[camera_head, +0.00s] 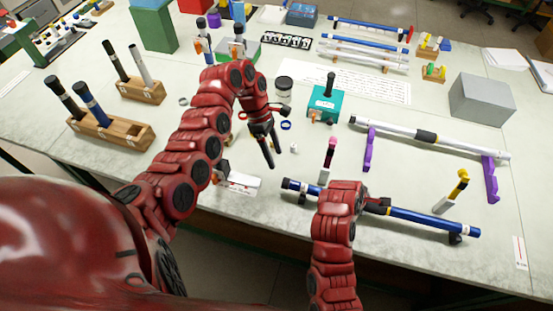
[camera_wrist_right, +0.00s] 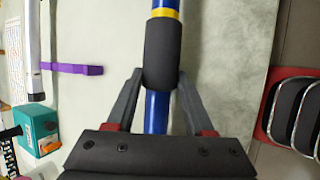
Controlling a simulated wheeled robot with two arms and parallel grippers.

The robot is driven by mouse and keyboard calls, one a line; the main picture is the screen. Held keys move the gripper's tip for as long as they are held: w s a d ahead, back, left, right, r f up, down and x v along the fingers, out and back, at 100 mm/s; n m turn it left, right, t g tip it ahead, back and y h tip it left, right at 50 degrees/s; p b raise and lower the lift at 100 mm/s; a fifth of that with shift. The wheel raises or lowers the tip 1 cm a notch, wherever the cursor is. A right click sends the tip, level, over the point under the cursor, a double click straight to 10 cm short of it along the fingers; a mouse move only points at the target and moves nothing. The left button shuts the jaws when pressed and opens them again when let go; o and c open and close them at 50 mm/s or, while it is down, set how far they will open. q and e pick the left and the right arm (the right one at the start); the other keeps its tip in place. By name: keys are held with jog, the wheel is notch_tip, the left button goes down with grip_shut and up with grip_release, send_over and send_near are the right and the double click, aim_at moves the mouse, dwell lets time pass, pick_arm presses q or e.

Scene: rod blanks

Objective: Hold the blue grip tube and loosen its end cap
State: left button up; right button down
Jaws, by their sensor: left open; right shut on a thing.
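The blue grip tube (camera_head: 425,219) lies near the table's front edge on small dark supports. It has a black grip sleeve in the middle, a pale band near its left end and a dark end cap (camera_head: 287,184) there. My right gripper (camera_head: 377,205) is shut on the tube around its middle. In the right wrist view its fingers (camera_wrist_right: 157,85) press on both sides of the black sleeve (camera_wrist_right: 162,54), with blue tube beyond. My left gripper (camera_head: 273,163) is open and empty above the table, up and left of the end cap, with fingers pointing down.
A white tube (camera_head: 470,145) with a black sleeve rests on purple stands (camera_head: 491,180) behind. A pink-topped tool (camera_head: 330,150) stands close to the blue tube, and a yellow-topped one (camera_head: 455,188) by its right part. A teal box (camera_head: 325,105) and wooden racks (camera_head: 140,138) stand further off.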

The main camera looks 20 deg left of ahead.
jog(key=shift+f, duration=0.6)
dwell(0.4)
jog(key=shift+c, duration=1)
grip_release()
jog(key=shift+r, duration=0.1)
